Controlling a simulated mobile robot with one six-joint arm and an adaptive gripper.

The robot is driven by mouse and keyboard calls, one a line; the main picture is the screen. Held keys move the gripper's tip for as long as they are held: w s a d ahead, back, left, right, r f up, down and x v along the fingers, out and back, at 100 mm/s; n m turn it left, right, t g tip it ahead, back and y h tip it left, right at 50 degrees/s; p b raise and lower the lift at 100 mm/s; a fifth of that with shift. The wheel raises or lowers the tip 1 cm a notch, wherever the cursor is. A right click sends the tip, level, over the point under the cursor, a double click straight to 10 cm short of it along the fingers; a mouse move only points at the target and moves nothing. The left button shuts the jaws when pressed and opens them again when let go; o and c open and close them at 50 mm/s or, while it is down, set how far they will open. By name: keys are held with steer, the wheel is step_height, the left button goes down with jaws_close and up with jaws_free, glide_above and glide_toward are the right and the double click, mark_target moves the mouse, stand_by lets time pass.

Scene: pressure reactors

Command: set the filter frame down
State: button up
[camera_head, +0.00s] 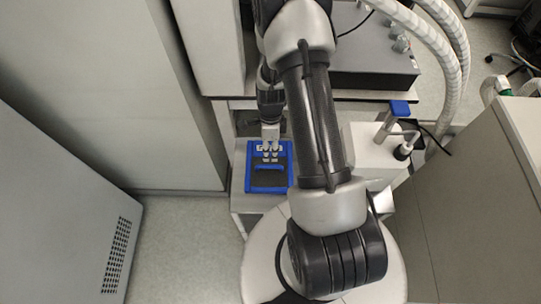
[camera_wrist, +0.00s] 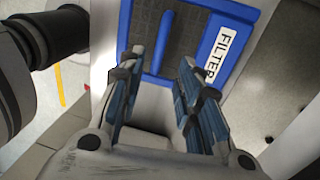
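The filter frame (camera_head: 268,189) is a blue rectangular frame with a dark grey inside. In the head view it lies flat on a light grey surface left of my arm. In the wrist view the frame (camera_wrist: 226,42) shows a white "FILTER" label and a thin blue bar handle (camera_wrist: 166,42). My gripper (camera_head: 270,153) is over the far part of the frame. In the wrist view my gripper (camera_wrist: 160,80) has its fingers clearly apart, with the handle between and beyond them and a gap on each side. It holds nothing.
The light surface (camera_head: 240,203) under the frame has a narrow bare margin. A white device with a blue-topped post (camera_head: 399,108) stands right of my arm. Ribbed white hoses (camera_head: 461,75) hang at the upper right. Grey cabinets stand on both sides, with floor (camera_head: 185,225) between.

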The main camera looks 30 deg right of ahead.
steer(key=a+r+n+t, duration=0.15)
steer(key=r+n, duration=0.25)
steer(key=r, duration=0.5)
steer(key=a+r+n+h, duration=0.1)
steer(key=a+r+n, duration=0.25)
steer(key=r, duration=0.55)
steer(key=a+r+n+t, duration=0.15)
steer(key=r+n, duration=0.25)
steer(key=r, duration=0.5)
steer(key=s+a+r+n+t, duration=0.1)
steer(key=s+a+r+n, duration=0.2)
steer(key=s+r+n, duration=0.3)
steer(key=s+a+r+n+t, duration=0.2)
steer(key=s+r+n, duration=0.4)
steer(key=s, duration=0.3)
steer(key=shift+a+n, duration=0.6)
steer(key=shift+n, duration=0.05)
